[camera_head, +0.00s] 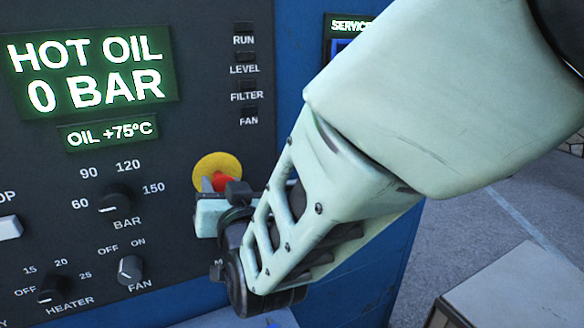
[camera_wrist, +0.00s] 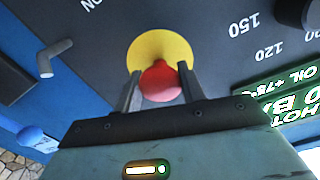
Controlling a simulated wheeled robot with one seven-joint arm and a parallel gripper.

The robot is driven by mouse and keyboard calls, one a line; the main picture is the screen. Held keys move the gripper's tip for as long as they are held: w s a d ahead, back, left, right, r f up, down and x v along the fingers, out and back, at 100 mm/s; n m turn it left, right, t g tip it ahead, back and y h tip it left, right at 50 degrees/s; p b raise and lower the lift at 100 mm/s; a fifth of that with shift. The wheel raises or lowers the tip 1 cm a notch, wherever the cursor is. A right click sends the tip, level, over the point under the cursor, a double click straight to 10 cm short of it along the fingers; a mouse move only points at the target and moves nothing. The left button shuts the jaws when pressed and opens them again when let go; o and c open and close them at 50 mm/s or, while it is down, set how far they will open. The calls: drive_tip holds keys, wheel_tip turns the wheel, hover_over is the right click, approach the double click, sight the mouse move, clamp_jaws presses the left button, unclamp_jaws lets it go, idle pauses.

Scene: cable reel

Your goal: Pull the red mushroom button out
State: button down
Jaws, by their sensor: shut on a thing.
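The red mushroom button (camera_wrist: 160,82) sits on a round yellow plate (camera_wrist: 158,48) on the dark control panel. In the wrist view my gripper (camera_wrist: 160,88) has one finger on each side of the red head and is shut on it. In the head view the yellow plate (camera_head: 217,168) and part of the red button (camera_head: 221,181) show behind my gripper (camera_head: 212,200). The fingertips are mostly hidden there. I cannot tell how far the button stands out from the panel.
A pressure knob (camera_head: 114,198), a heater knob (camera_head: 52,290) and a fan knob (camera_head: 130,269) sit left of the button. A display (camera_head: 90,75) reads HOT OIL 0 BAR. A grey bent lever (camera_wrist: 50,58) shows in the wrist view. A box (camera_head: 505,290) stands at lower right.

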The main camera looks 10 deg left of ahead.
drive_tip(key=c, duration=0.8)
unclamp_jaws()
drive_tip(key=shift+s+d, duration=0.1)
drive_tip(key=shift+s, duration=0.05)
drive_tip(key=shift+c, duration=0.2)
drive_tip(key=b+v, duration=0.4)
drive_tip(key=v, duration=1.3)
drive_tip(key=shift+s+d, duration=0.15)
drive_tip(key=shift+d, duration=0.05)
drive_tip(key=d+f+n+g+h, duration=0.25)
drive_tip(key=d+f+g, duration=0.25)
drive_tip(key=f+g, duration=0.4)
drive_tip(key=s+d+f+n+g+h, duration=0.1)
drive_tip(key=s+d+g+h, duration=0.2)
drive_tip(key=d, duration=0.5)
drive_tip(key=s+d+f+n+g+h, duration=0.1)
drive_tip(key=s+d+g+h, duration=0.2)
drive_tip(key=d, duration=0.6)
drive_tip(key=shift+s+f, duration=0.25)
drive_tip(key=shift+s, duration=0.1)
